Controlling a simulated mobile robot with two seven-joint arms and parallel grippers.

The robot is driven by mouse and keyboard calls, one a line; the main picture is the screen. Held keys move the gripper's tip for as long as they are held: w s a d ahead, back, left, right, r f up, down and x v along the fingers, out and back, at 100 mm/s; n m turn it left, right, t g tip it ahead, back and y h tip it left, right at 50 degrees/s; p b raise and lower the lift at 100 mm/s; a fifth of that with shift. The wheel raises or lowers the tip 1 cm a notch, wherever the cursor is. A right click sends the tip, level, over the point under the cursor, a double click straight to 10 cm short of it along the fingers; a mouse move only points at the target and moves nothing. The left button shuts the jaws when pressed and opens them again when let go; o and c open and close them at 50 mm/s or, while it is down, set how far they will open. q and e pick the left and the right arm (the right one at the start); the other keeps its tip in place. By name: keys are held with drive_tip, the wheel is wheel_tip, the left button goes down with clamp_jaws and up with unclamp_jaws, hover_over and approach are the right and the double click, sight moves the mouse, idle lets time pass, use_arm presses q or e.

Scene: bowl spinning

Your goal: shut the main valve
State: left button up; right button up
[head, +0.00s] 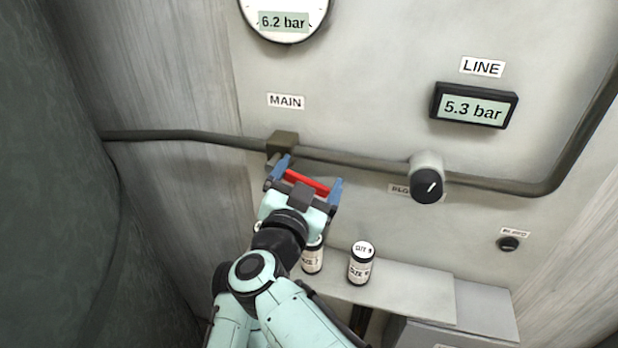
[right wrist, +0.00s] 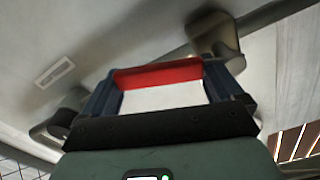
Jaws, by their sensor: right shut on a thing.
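The main valve (head: 283,143) is a brown block on the pipe, just below the MAIN label (head: 286,101). It also shows in the right wrist view (right wrist: 214,38). My right gripper (head: 308,179) is just below and in front of the valve. Its two blue fingers are shut on a red bar, the valve handle (head: 307,182). In the right wrist view the handle (right wrist: 158,75) spans from finger to finger. How the handle joins the valve body is hidden. My left gripper is not in view.
The round gauge (head: 284,20) reads 6.2 bar and the LINE display (head: 473,108) 5.3 bar. A black knob (head: 428,185) sits on the pipe at right, with a small bleed knob (head: 509,243) lower right. Two labelled cans, one (head: 361,264) clear, stand on the shelf (head: 415,290).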

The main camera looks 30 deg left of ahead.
drive_tip(key=f+m+b, duration=0.1)
drive_tip(key=m, duration=0.1)
drive_tip(key=f+m+b, duration=0.1)
drive_tip(key=shift+a+f+m, duration=0.25)
drive_tip(key=shift+a+m, duration=0.1)
drive_tip(key=shift+m, duration=0.05)
use_arm(q)
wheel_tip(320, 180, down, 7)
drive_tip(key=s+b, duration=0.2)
drive_tip(key=b, duration=0.2)
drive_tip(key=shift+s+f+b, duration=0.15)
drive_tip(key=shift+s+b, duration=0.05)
drive_tip(key=shift+b, duration=0.15)
use_arm(e)
drive_tip(key=shift+s+a+f+m, duration=0.2)
drive_tip(key=shift+a+f+m, duration=0.45)
drive_tip(key=shift+m, duration=1.1)
drive_tip(key=shift+s+a+f+m, duration=0.35)
drive_tip(key=shift+a+m, duration=0.65)
drive_tip(key=shift+m, duration=0.7)
drive_tip(key=shift+s+a+f+m, duration=0.1)
drive_tip(key=shift+a+f+m, duration=0.6)
drive_tip(key=shift+m, duration=1.05)
drive_tip(key=shift+a+r, duration=0.15)
drive_tip(key=o, duration=1.1)
drive_tip(key=shift+o, duration=0.2)
drive_tip(key=shift+s, duration=0.15)
